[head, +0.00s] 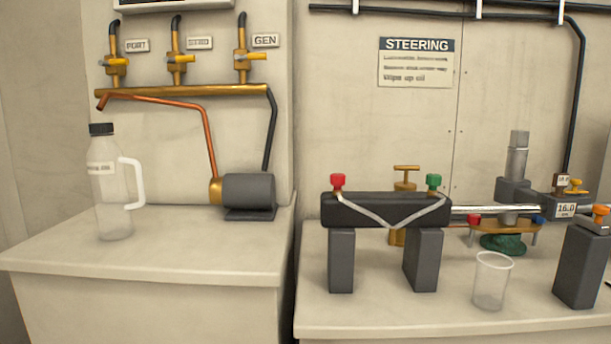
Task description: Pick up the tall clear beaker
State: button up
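A clear beaker (491,281) stands upright on the right counter, close to its front edge. It is see-through, open at the top and looks empty. It stands between a dark grey post on its left and another on its right, apart from both. My gripper is not in the head view, so I cannot see how it stands to the beaker.
A black-and-grey ram assembly (386,209) on posts stands left of the beaker. A green lump (503,243) and a grey cylinder (517,160) are behind it. A clear handled jug (114,190) and a pump (249,192) stand on the left counter (150,250).

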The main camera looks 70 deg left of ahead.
aim_at(494, 270)
jog(key=u, duration=2.3)
